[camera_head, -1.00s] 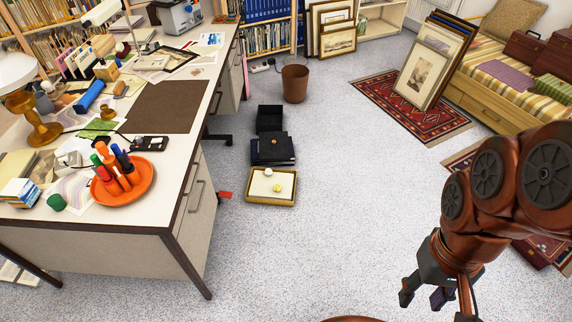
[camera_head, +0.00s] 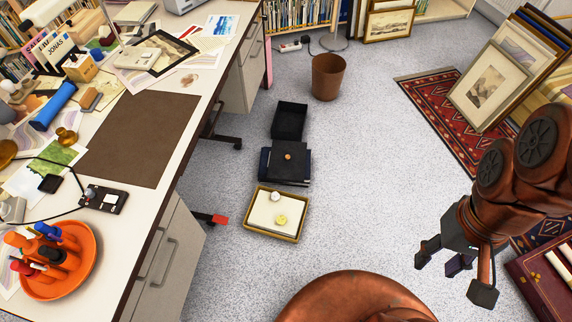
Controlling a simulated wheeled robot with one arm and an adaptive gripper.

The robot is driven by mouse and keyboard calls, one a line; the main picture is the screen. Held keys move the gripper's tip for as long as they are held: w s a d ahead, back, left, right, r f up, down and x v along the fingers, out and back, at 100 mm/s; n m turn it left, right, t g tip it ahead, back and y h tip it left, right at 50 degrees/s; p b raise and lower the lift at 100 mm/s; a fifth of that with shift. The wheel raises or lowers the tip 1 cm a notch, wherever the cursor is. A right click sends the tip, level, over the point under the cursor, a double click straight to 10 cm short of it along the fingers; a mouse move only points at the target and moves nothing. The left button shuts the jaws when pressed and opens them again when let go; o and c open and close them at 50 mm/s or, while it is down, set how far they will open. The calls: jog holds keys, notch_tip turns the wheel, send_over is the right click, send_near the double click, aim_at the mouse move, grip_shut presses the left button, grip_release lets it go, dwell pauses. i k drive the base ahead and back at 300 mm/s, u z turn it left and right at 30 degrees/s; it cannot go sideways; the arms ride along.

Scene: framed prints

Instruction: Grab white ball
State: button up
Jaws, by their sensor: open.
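A small white ball (camera_head: 275,196) sits at the upper part of a shallow yellow-rimmed tray (camera_head: 249,226) on the floor. A yellow ball (camera_head: 281,220) sits in the same tray, a little below and right of it. My gripper (camera_head: 452,279) hangs at the right of the view, open and empty, with its fingers pointing down. It is well apart from the tray, to the right of it. Nothing hides the white ball.
Behind the tray lie dark flat boxes (camera_head: 283,166) with a small orange-brown ball (camera_head: 288,157) on top, and a black open box (camera_head: 289,120). A desk (camera_head: 192,118) stands left. A brown bin (camera_head: 328,77) and framed prints (camera_head: 487,85) stand farther back. Floor right of the tray is clear.

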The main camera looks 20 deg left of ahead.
aim_at(274, 195)
jog(key=i, duration=1.25)
jog(key=u, duration=2.8)
